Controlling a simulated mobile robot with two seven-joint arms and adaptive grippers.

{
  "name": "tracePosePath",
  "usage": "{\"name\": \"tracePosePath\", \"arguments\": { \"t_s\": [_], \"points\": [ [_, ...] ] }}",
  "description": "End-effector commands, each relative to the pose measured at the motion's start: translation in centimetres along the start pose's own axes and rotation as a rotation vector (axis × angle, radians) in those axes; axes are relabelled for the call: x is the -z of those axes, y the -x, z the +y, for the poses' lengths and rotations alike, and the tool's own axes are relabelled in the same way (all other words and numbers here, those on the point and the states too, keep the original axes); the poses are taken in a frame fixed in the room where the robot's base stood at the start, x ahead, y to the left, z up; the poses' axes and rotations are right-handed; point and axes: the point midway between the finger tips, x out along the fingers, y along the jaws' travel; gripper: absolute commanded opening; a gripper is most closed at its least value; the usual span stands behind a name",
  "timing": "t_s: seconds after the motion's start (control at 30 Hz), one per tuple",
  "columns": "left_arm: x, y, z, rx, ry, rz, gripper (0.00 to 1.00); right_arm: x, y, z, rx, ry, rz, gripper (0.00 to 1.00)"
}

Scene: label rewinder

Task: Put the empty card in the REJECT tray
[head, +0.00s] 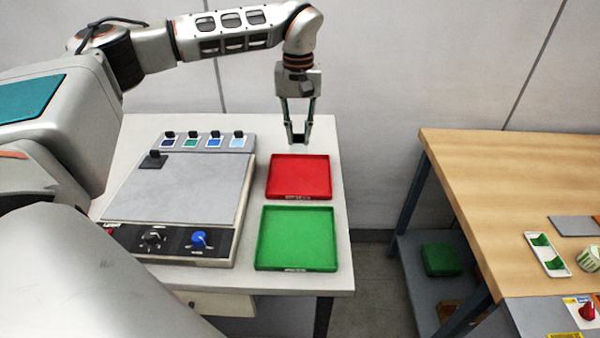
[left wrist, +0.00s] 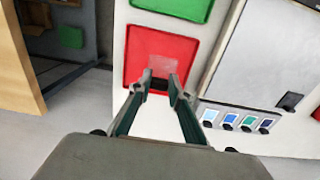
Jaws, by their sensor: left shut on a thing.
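My left gripper (head: 298,137) is shut on the dark grip of the empty card. In the left wrist view this card (left wrist: 162,65) shows as a pale, see-through patch in front of the red tray. The dark grip sits between the fingertips (left wrist: 158,84). In the head view the gripper points down above the back edge of the red tray (head: 299,178), which also shows in the left wrist view (left wrist: 134,72). The red tray looks empty; its front label is too small to read. My right gripper is not in view.
An empty green tray (head: 297,238) lies in front of the red one. Left of them stands a grey machine (head: 180,190) with knobs and a row of several dark-gripped colour cards (head: 213,138). A wooden table (head: 500,180) stands to the right across a gap.

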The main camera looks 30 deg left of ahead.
Motion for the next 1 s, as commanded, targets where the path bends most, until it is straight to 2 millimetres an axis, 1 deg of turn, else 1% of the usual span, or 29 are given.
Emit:
{"name": "tracePosePath", "arguments": {
  "t_s": [0.03,0.1,0.2,0.33,0.4,0.63,0.83,0.9,1.0],
  "points": [
    [-0.1,-1.4,0.0,0.002,0.0,-0.004,0.07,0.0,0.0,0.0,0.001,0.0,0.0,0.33],
    [-0.1,-3.1,0.0,0.002,-0.001,-0.004,0.07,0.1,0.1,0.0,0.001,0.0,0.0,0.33],
    [-0.1,-5.5,0.0,0.002,0.0,-0.004,0.07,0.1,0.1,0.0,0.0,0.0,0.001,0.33],
    [-0.1,-7.9,0.0,0.001,0.0,-0.003,0.07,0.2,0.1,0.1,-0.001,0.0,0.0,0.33],
    [-0.1,-8.7,0.0,0.001,0.001,-0.002,0.07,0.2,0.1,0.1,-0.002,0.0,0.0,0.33],
    [-0.1,-10.1,0.0,0.0,-0.001,-0.001,0.07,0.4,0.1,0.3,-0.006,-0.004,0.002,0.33],
    [-0.1,-12.7,0.0,0.001,0.001,-0.002,0.07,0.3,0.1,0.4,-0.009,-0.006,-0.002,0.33],
    [0.0,-13.2,0.0,-0.001,0.001,0.0,0.07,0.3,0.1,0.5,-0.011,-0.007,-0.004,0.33],
    [0.0,-13.1,0.1,-0.001,0.0,0.001,0.07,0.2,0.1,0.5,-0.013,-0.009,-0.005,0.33]
  ]
}}
